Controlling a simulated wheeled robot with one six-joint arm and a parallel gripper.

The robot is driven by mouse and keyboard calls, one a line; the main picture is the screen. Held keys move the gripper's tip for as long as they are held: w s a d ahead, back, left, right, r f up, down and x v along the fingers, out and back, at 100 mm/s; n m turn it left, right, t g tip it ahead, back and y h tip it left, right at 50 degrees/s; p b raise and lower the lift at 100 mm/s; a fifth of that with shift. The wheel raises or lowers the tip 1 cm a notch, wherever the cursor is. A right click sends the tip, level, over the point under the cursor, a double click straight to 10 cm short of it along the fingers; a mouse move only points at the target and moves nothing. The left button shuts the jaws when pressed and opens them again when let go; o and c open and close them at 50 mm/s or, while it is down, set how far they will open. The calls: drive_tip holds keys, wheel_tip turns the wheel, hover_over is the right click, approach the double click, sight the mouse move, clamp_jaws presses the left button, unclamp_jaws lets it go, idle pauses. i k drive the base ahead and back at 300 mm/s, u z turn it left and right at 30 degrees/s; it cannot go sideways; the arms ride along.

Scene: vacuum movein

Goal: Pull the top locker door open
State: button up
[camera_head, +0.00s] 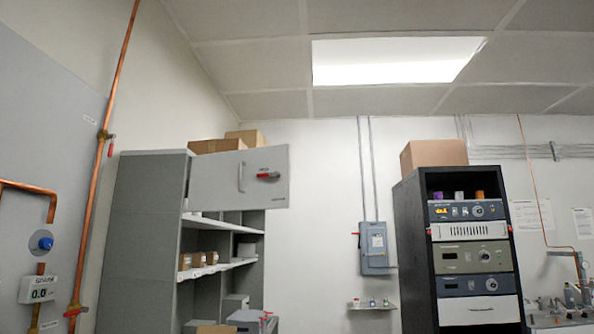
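The grey top locker door (218,175) is at the upper front of a tall grey cabinet (140,235) on the left. It carries a vertical pale bar handle (240,177) and a red-handled latch (268,175). The door's right edge reaches past the cabinet's right side and looks nearer to me than its left edge, so the door appears to stand partly open. The space behind it is hidden. My gripper is not in view, and nothing is seen touching the door.
Open shelves below the door hold small boxes (198,260). Cardboard boxes (217,145) sit on the cabinet. Copper pipes (97,180) run up the left wall. A black instrument rack (415,250) stands at right. Bare wall (315,220) shows between cabinet and rack.

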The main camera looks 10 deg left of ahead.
sight(224, 181)
drive_tip(key=u, duration=1.15)
drive_tip(key=i, duration=1.6)
drive_tip(key=z, duration=0.35)
